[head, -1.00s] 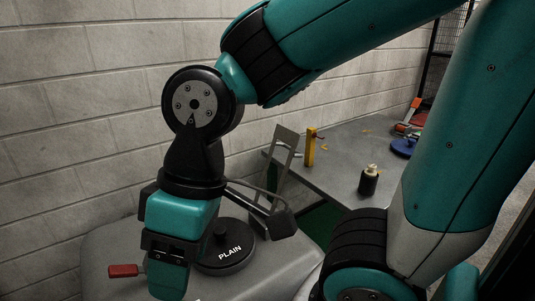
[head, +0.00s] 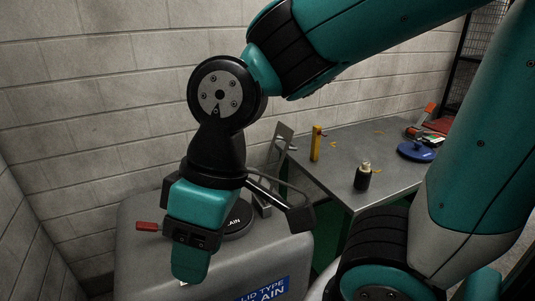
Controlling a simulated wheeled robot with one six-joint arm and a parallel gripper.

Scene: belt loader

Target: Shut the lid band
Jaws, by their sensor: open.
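A grey container (head: 292,258) stands in front of me, with a round black lid (head: 238,222) on its top. The lid's lettering is partly covered by my gripper, and only "AIN" shows. A red handle (head: 148,226) sticks out to the left of my gripper, low over the container top; it looks like the band's lever, but its joint is hidden. My gripper (head: 192,250) is open and points down in front of the lid, just right of the red handle. Whether it touches the handle or lid I cannot tell. The rest of the band is hidden.
A blue label (head: 264,291) is on the container's front. To the right, a grey table (head: 395,160) holds a yellow post (head: 316,143), a dark bottle (head: 362,176) and a blue disc (head: 416,152). A block wall (head: 110,110) closes off the back and left.

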